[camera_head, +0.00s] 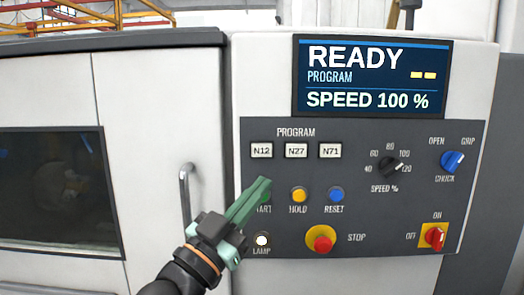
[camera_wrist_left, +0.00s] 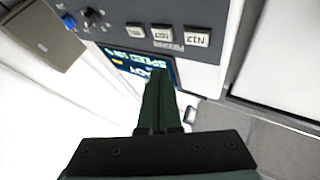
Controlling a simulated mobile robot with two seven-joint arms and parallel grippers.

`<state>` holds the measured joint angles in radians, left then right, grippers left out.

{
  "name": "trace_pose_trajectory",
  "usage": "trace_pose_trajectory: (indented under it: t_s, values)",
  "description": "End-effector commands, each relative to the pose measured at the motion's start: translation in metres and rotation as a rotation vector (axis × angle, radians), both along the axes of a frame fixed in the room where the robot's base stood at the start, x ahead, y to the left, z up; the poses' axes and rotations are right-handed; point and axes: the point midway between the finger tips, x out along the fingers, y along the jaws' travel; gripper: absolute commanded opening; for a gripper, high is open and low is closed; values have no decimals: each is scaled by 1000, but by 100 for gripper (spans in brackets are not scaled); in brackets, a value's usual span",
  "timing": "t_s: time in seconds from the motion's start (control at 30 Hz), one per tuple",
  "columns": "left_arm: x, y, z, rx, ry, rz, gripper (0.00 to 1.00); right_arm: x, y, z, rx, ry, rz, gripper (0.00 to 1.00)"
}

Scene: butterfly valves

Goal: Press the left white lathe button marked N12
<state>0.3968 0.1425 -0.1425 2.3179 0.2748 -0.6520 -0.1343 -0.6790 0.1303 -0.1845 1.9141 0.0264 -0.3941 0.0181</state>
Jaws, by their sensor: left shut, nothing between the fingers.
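The white N12 button (camera_head: 261,150) is the leftmost of the three PROGRAM buttons on the dark panel. It also shows in the left wrist view (camera_wrist_left: 197,40), upside down. The white N27 button (camera_head: 296,150) and N71 button (camera_head: 330,150) sit to its right. My left gripper (camera_head: 264,184) is shut and empty, its green fingertips below the N12 button in the head view, covering the START button. I cannot tell how far the tips are from the panel. In the left wrist view the shut fingers (camera_wrist_left: 159,88) point toward the panel. My right gripper is not in view.
Below are the yellow HOLD button (camera_head: 299,195), blue RESET button (camera_head: 336,195) and red STOP button (camera_head: 320,239). Knobs are on the right, with a red OFF/ON switch (camera_head: 434,237). The screen (camera_head: 371,78) reads READY. A door handle (camera_head: 186,195) is left of the arm.

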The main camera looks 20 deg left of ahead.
Motion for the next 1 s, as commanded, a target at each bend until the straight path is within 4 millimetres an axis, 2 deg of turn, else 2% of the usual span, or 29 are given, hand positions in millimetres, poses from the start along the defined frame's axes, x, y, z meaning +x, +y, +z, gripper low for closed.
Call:
trace_pose_trajectory:
  t_s: [0.07,0.2,0.57,0.77,1.0]
  values:
    - [-6,0,16,2,-34,-4,0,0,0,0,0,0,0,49]
    - [-10,-1,27,4,-59,-7,0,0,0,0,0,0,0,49]
    - [-10,-1,27,4,-60,-8,0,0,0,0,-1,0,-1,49]
    - [3,3,26,6,-60,-7,0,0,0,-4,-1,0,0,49]
    - [36,12,25,5,-58,-6,0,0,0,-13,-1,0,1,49]
